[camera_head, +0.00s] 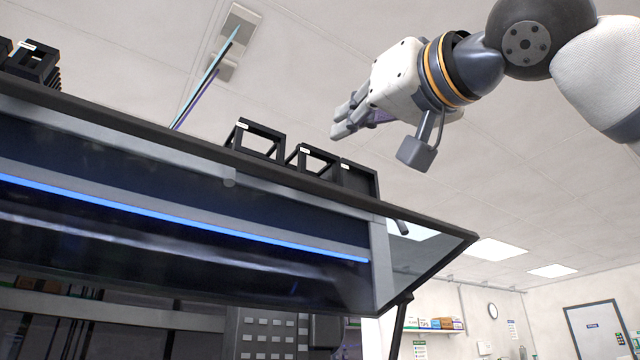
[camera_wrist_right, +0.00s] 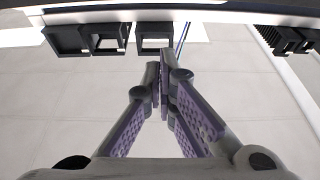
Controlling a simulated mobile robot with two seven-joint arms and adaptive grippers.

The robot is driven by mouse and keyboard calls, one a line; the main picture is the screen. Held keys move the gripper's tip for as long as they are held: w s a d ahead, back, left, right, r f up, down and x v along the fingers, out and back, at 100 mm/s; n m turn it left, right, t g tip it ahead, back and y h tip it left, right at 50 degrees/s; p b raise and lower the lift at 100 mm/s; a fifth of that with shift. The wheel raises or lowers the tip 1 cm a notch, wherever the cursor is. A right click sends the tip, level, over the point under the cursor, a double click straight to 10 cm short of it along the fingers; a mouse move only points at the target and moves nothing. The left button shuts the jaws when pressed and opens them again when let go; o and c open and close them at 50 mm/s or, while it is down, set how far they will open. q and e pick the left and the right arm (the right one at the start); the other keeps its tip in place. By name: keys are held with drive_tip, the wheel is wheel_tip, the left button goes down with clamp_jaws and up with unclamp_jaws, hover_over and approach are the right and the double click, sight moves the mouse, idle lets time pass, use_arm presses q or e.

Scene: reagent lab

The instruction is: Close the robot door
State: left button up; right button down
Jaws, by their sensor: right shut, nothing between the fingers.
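The robot door (camera_head: 190,215) is the large dark glass panel with a grey frame and a blue light strip. In the head view it is swung up and open, tilted above the machine's dark interior. My right gripper (camera_head: 340,130) is raised above and behind the door's upper edge, to the right, apart from it. Its fingers are shut with nothing between them. In the right wrist view the right gripper (camera_wrist_right: 162,75) points toward the dark edge of the machine. My left gripper is not in view.
Black open-frame racks (camera_head: 260,140) stand along the machine's top edge and also show in the right wrist view (camera_wrist_right: 105,38). A ceiling fixture (camera_head: 238,22) is overhead. A shelf with boxes (camera_head: 435,324), a clock (camera_head: 492,310) and a door (camera_head: 598,330) are far right.

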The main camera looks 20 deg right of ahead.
wheel_tip(320, 180, up, 3)
hover_over(310, 182)
drive_tip(key=shift+f, duration=0.15)
drive_tip(key=f, duration=0.2)
drive_tip(key=s+f+b, duration=0.1)
drive_tip(key=f, duration=0.1)
drive_tip(key=shift+s+d, duration=0.15)
drive_tip(key=shift+d, duration=0.05)
